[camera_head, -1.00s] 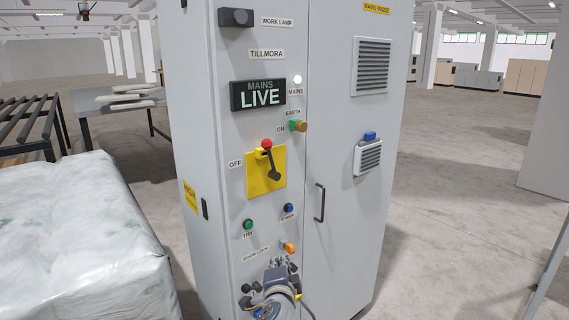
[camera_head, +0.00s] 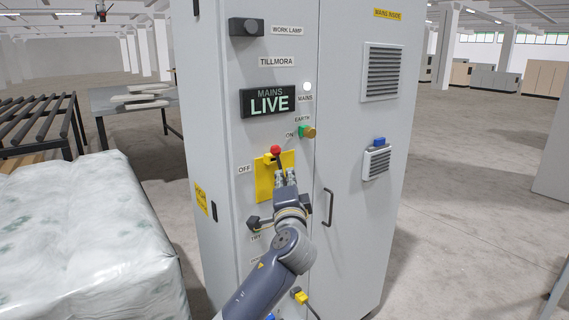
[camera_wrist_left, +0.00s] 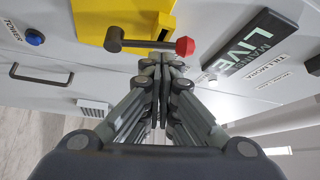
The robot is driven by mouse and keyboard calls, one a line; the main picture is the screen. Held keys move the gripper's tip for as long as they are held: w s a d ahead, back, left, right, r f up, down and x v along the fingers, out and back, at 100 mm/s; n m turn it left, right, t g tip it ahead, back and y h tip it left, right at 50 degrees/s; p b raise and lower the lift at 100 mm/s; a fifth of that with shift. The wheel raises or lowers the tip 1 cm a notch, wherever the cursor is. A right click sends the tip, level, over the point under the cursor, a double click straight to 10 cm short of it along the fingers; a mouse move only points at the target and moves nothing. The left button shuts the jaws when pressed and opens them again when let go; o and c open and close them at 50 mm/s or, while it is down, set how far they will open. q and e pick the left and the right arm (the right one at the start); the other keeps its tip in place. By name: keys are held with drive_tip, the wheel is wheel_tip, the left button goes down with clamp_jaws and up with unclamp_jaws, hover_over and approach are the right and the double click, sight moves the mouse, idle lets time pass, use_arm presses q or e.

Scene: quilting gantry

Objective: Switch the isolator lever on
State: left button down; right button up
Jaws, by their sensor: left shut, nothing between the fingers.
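The isolator lever (camera_head: 277,154) is a dark handle with a red knob on a yellow plate (camera_head: 264,179) on the grey cabinet's front. An OFF label is left of the plate and an ON label is above right. In the left wrist view the lever (camera_wrist_left: 148,43) runs from its round hub to the red knob, which points towards the LIVE sign. My left gripper (camera_head: 285,176) is shut and empty in front of the plate. Its fingertips (camera_wrist_left: 162,62) are right beside the lever's shaft, near the knob; I cannot tell if they touch. My gripper hides the lever's lower part in the head view.
The MAINS LIVE sign (camera_head: 269,101) is lit above the lever, with a white lamp (camera_head: 307,87) lit beside it. A green and brass earth switch (camera_head: 307,131) and a door handle (camera_head: 328,207) stick out nearby. A wrapped white bale (camera_head: 85,235) stands at the left.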

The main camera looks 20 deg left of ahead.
sight(280, 165)
use_arm(q)
drive_tip(key=p+x, duration=0.1)
drive_tip(key=x, duration=0.4)
drive_tip(key=shift+w+a, duration=0.1)
drive_tip(key=shift+w, duration=0.15)
drive_tip(key=shift+p, duration=0.3)
drive_tip(key=m+p, duration=0.1)
drive_tip(key=p, duration=0.1)
drive_tip(key=w+d+m+g+p, duration=0.1)
drive_tip(key=p, duration=0.1)
drive_tip(key=shift+w+d+r+h, duration=0.2)
drive_tip(key=shift+w+r+h, duration=0.05)
drive_tip(key=shift+h, duration=0.15)
drive_tip(key=shift+a+f, duration=0.1)
